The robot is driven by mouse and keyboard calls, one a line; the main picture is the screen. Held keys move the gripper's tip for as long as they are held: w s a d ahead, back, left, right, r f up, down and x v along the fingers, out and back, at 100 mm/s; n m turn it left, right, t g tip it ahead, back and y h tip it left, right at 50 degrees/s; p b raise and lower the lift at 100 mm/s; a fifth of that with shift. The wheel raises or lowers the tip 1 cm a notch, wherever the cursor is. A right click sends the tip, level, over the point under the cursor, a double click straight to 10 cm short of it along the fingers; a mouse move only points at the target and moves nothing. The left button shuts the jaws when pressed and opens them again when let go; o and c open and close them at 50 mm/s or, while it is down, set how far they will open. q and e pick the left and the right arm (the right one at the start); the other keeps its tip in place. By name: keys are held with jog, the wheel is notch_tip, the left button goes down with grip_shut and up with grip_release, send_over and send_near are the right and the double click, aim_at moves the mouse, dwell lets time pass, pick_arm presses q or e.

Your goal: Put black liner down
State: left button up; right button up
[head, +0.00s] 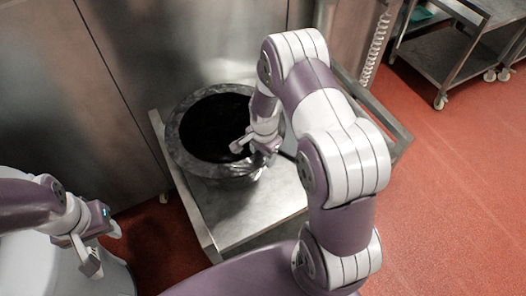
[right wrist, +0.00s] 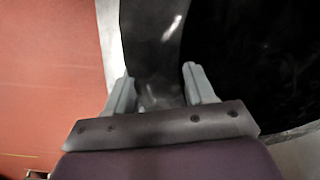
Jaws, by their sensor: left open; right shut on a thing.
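The black liner (head: 210,128) is a round, open, dark shape with a shiny, crinkled rim. It sits on the steel cart in the head view, against the metal cabinet side. My right gripper (head: 245,146) is at the right part of its rim. In the right wrist view its fingers (right wrist: 158,90) stand on both sides of a strip of the liner's rim (right wrist: 150,45), shut on it. The liner's dark inside fills the upper right there. My left gripper (head: 92,243) is open and empty at the lower left, apart from the liner. The underside of the liner is hidden.
The steel cart (head: 240,220) has a raised frame and a bare top in front of the liner. A steel cabinet wall (head: 110,90) stands behind and left. Another wheeled steel cart (head: 440,55) is at the far right. Red floor (head: 460,190) is clear on the right.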

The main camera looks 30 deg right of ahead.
jog(key=shift+w+f, duration=0.1)
jog(key=shift+w, duration=0.05)
jog(key=o, duration=1.3)
